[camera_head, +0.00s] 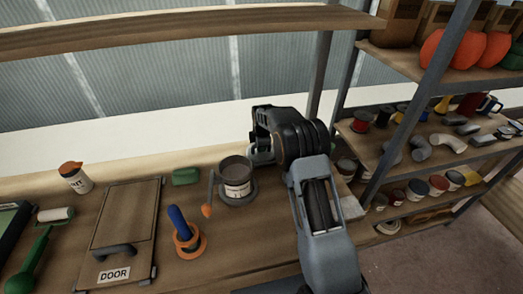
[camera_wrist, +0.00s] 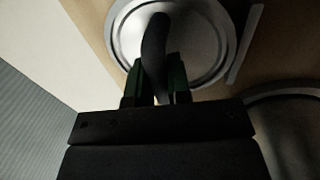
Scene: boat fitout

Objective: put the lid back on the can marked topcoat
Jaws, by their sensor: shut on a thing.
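An open can (camera_head: 236,187) with a pale label stands upright on a dark round dish on the bench; the label's words are too small to read. My gripper (camera_head: 262,150) is just behind and right of the can, with its fingers mostly hidden by my wrist. In the wrist view my gripper (camera_wrist: 156,85) is shut on the dark upright handle of a round silver lid (camera_wrist: 203,38). In the head view the lid (camera_head: 262,158) shows only as a pale sliver under my gripper. I cannot tell whether it touches the bench.
Loaded shelves (camera_head: 440,140) stand right.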

